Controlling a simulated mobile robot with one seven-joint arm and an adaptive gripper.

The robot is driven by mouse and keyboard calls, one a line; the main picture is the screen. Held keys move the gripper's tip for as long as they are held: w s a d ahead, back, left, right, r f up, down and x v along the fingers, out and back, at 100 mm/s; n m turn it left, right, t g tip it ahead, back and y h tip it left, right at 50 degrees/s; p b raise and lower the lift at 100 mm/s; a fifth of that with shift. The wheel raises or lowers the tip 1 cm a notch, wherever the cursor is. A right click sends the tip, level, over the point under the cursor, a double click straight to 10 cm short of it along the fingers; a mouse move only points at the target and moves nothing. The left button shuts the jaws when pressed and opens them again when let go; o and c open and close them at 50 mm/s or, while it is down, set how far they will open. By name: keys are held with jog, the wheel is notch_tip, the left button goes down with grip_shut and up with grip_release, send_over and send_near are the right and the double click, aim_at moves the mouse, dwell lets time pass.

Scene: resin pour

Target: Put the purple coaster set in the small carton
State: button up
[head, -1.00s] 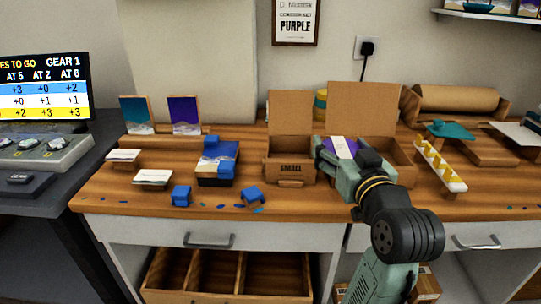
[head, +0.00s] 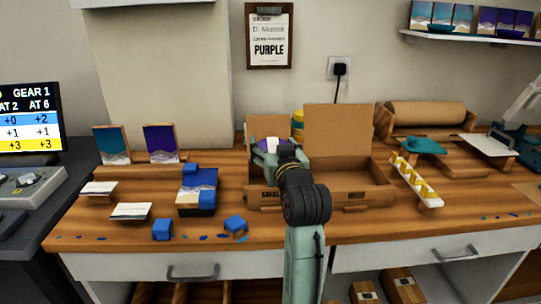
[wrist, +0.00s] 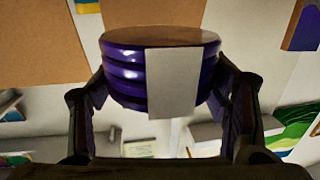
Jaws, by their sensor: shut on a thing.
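The purple coaster set (wrist: 125,78) is a stack of purple discs with a wood-coloured top and a pale band across its side. My gripper (head: 269,149) is shut on it, with one finger on each side in the wrist view. In the head view the purple coaster set (head: 270,145) shows only partly, above the small carton (head: 256,190). The small carton is brown cardboard, with its lid raised behind. My arm covers part of its front and label. I cannot see its inside or tell how high the set is above it.
A larger open carton (head: 368,196) stands right beside the small one. Blue clamps (head: 235,223) and a dark block with a seascape (head: 197,190) are on the left. A white strip with yellow pieces (head: 416,181) is on the right. A wall card (head: 269,48) reads PURPLE.

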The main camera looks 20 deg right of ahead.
jog(key=shift+w+a, duration=0.3)
jog(key=shift+w, duration=0.35)
notch_tip(320, 180, down, 3)
jog(key=shift+s+d, duration=0.1)
jog(key=shift+s, duration=0.05)
jog(key=shift+f, duration=0.25)
jog(key=shift+f, duration=0.65)
jog(key=o, duration=1.4)
jog(key=shift+c, duration=0.2)
